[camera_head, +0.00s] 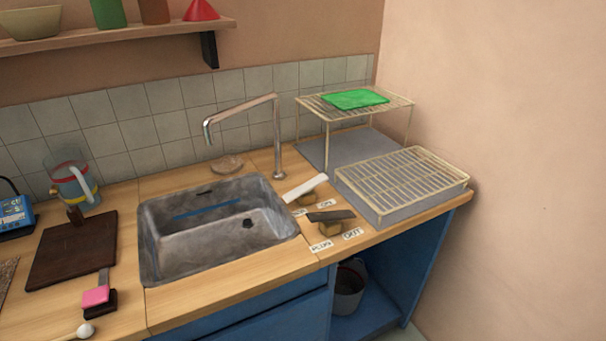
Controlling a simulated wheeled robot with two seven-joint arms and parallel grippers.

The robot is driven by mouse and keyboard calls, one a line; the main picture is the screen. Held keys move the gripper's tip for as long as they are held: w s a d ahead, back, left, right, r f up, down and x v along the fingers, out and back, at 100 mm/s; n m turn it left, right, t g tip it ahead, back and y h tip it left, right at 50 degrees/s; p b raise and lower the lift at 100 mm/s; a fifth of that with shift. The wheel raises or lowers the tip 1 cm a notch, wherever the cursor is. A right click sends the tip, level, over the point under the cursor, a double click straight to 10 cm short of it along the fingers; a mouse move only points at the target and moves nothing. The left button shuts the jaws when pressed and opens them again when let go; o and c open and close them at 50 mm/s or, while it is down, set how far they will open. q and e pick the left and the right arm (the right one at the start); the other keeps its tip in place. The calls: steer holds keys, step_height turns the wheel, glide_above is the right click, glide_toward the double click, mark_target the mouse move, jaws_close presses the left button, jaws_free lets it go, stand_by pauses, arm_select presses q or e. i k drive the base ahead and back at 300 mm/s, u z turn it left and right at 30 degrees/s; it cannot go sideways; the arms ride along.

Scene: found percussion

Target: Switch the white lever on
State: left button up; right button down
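The white lever (305,188) is at the back right of the sink, near the foot of the tap. It is a flat white bar on a small wooden block, tilted with its right end higher than its left. Small labels lie in front of it; the right one, the "ON" label (326,203), is below the raised end. The left label is too small to read surely. A dark lever (330,216) on a similar wooden block stands just in front, with labels reading "PLUG" and "OUT". Neither of my grippers is in view.
The grey sink (150,240) and the curved tap (277,130) are left of the levers. A wire dish rack (400,182) is close on the right, with a raised rack (310,101) holding a green cloth behind. A dark board (70,252) and pink-handled object (95,297) lie left.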

mark_target(306, 187)
steer(key=z, duration=1.75)
steer(key=i, duration=0.8)
steer(key=u, duration=1.95)
